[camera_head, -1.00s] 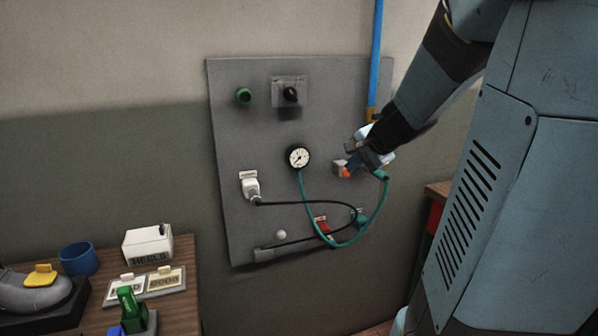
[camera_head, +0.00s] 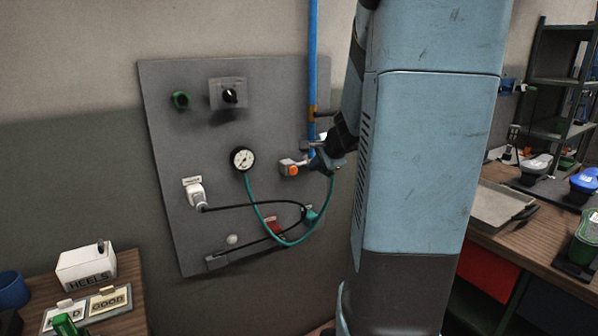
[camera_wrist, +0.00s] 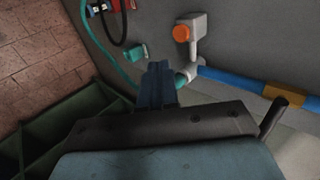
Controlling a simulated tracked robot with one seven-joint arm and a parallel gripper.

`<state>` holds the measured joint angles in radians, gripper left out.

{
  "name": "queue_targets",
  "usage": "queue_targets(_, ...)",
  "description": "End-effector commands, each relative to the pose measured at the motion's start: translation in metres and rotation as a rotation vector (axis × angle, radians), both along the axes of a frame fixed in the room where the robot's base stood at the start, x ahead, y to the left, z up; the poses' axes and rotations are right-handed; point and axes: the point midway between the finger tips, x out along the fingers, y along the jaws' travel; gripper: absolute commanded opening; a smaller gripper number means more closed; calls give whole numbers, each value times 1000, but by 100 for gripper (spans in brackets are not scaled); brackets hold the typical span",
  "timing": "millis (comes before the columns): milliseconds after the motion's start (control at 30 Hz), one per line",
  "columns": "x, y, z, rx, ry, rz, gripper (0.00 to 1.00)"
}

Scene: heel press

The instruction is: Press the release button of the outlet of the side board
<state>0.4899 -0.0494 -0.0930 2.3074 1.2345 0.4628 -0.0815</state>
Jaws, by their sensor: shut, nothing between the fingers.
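The side board (camera_head: 185,125) is a grey panel on the wall. Its outlet (camera_head: 287,161) is a pale fitting with an orange button (camera_head: 292,170), at the board's right beside the blue pipe (camera_head: 312,65). In the wrist view the outlet (camera_wrist: 197,28) and its orange button (camera_wrist: 181,33) are at the top, right of centre. A teal hose (camera_head: 262,221) runs from the outlet area to the gauge (camera_head: 242,159). My gripper (camera_wrist: 160,66) is shut and empty, below and left of the button in the wrist view, apart from it. In the head view my gripper (camera_head: 322,160) is just right of the button.
A table with a HEELS box (camera_head: 86,268) stands at lower left. Another table with a tray (camera_head: 497,205) is at right.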

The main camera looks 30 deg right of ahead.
Motion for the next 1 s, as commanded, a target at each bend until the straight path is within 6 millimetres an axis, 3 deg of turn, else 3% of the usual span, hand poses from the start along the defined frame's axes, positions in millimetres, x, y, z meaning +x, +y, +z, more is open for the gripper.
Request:
queue_targets(567,60,2,-57,2,2,1,0)
queue_targets(800,90,3,-56,-1,0,1,0)
queue_targets(1000,99,3,-55,1,0,-1,0)
